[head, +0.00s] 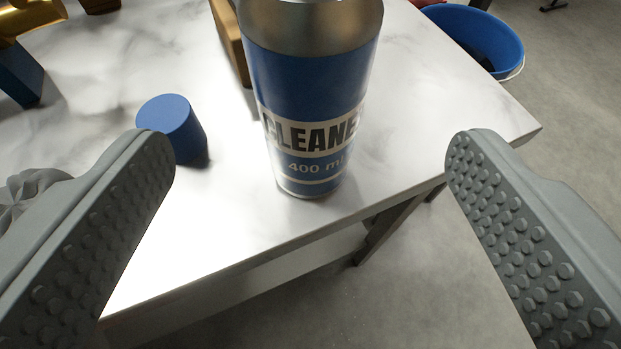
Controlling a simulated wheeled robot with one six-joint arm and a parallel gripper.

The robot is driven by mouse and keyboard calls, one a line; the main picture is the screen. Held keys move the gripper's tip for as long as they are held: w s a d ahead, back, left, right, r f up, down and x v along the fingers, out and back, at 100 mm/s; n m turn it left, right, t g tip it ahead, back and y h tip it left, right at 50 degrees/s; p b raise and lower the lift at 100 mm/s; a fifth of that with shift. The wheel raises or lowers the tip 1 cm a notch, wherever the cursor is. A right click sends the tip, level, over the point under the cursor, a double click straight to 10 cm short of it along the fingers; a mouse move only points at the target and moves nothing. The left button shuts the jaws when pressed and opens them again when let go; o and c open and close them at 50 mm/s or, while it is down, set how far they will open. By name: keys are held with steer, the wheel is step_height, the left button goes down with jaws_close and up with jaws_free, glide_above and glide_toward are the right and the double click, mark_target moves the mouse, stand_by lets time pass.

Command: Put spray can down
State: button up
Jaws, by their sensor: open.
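The spray can (305,95) is blue and grey with a label reading "CLEANE…" and "400 ml". It stands upright on the white marbled table (235,225), close to the front edge. Its top is cut off by the upper frame edge. My gripper (310,165) is open, with one grey studded finger on the left and one on the right. The can is beyond and between the fingertips, and neither finger touches it.
A small blue cylinder (172,128) stands on the table left of the can. A brown wooden object (230,42) is behind the can. A grey ridged object (35,197) lies at the left. A blue bucket (475,38) is beyond the table's right edge.

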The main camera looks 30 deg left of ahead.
steer(key=shift+v, duration=1.35)
steer(key=s+a+r+m+t+h, duration=0.1)
steer(key=s+r+m+t+h, duration=0.1)
steer(key=s, duration=0.7)
steer(key=s+a+r+m+t+h, duration=0.2)
steer(key=s+r, duration=0.1)
steer(key=s, duration=0.6)
steer(key=s+a+r+m+t+h, duration=0.1)
steer(key=s+a+r+m+h, duration=0.1)
steer(key=s, duration=0.8)
steer(key=shift+a+r+t+h, duration=0.25)
steer(key=shift+r+t+h, duration=0.05)
steer(key=shift+r+t, duration=0.1)
